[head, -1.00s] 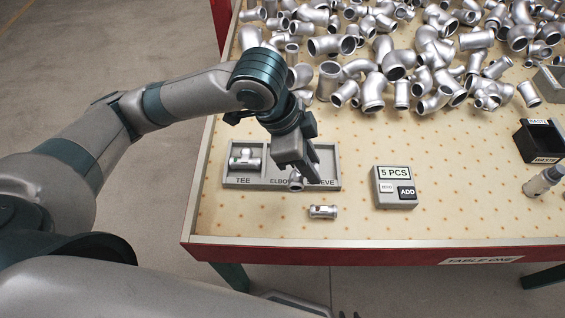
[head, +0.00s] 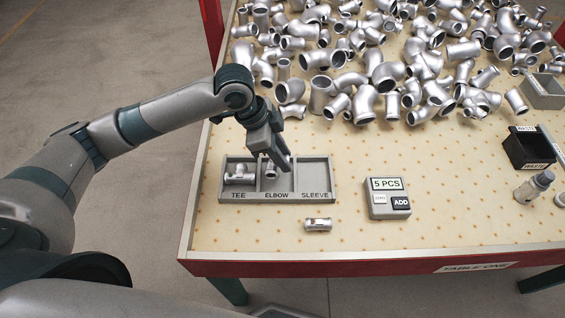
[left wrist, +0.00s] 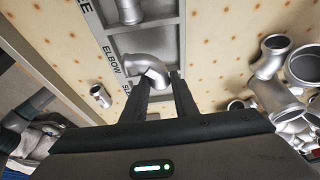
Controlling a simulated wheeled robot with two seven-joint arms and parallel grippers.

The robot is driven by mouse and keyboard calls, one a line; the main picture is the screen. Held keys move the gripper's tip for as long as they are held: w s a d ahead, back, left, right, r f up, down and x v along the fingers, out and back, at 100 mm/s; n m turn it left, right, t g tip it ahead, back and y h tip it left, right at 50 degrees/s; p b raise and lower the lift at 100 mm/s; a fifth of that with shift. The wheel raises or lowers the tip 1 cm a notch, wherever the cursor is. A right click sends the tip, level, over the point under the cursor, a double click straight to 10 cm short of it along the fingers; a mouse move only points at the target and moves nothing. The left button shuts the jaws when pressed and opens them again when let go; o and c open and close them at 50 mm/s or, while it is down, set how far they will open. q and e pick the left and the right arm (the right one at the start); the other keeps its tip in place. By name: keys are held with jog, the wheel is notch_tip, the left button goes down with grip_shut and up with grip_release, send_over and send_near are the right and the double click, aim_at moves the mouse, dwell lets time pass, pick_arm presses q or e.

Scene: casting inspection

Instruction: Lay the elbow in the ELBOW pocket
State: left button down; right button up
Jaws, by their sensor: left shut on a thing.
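The grey tray (head: 316,171) has three pockets marked TEE, ELBOW and SLEEVE. A silver tee (head: 240,174) lies in the TEE pocket. My left gripper (head: 280,164) is shut on the silver elbow (head: 270,172), at the ELBOW pocket. In the left wrist view the elbow (left wrist: 146,65) shows between and ahead of the fingertips, over the ELBOW pocket. I cannot tell whether it touches the pocket floor. The SLEEVE pocket is empty. My right gripper is not in view.
A loose sleeve (head: 318,224) lies on the table in front of the tray. A counter box (head: 388,198) reading 5 PCS stands to its right. Many castings (head: 385,75) pile up behind.

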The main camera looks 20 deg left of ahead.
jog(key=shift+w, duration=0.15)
